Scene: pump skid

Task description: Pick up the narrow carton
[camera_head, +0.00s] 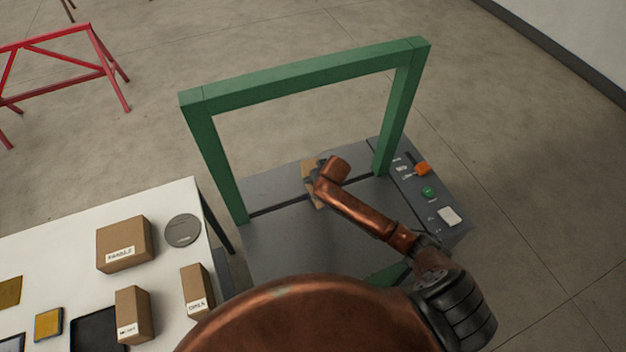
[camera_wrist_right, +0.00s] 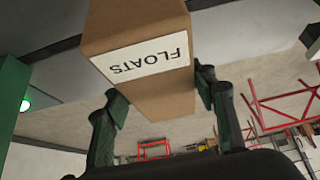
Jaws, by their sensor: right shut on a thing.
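My right gripper (camera_head: 314,184) is shut on a brown carton (camera_head: 307,168) over the grey deck, inside the green frame. In the right wrist view the carton (camera_wrist_right: 140,25) has a white label reading FLOATS, upside down, and sits between the fingers of the gripper (camera_wrist_right: 160,105). In the head view my arm and gripper hide much of it, and I cannot tell whether it touches the deck. My left gripper is not in view.
A green frame (camera_head: 300,73) stands over the grey deck (camera_head: 280,235), with a control panel (camera_head: 428,190) at right. A white table (camera_head: 60,240) at left holds a wide carton (camera_head: 125,243), two narrower cartons (camera_head: 133,310) (camera_head: 196,285) and a grey disc (camera_head: 182,230). A red trestle (camera_head: 60,75) stands behind.

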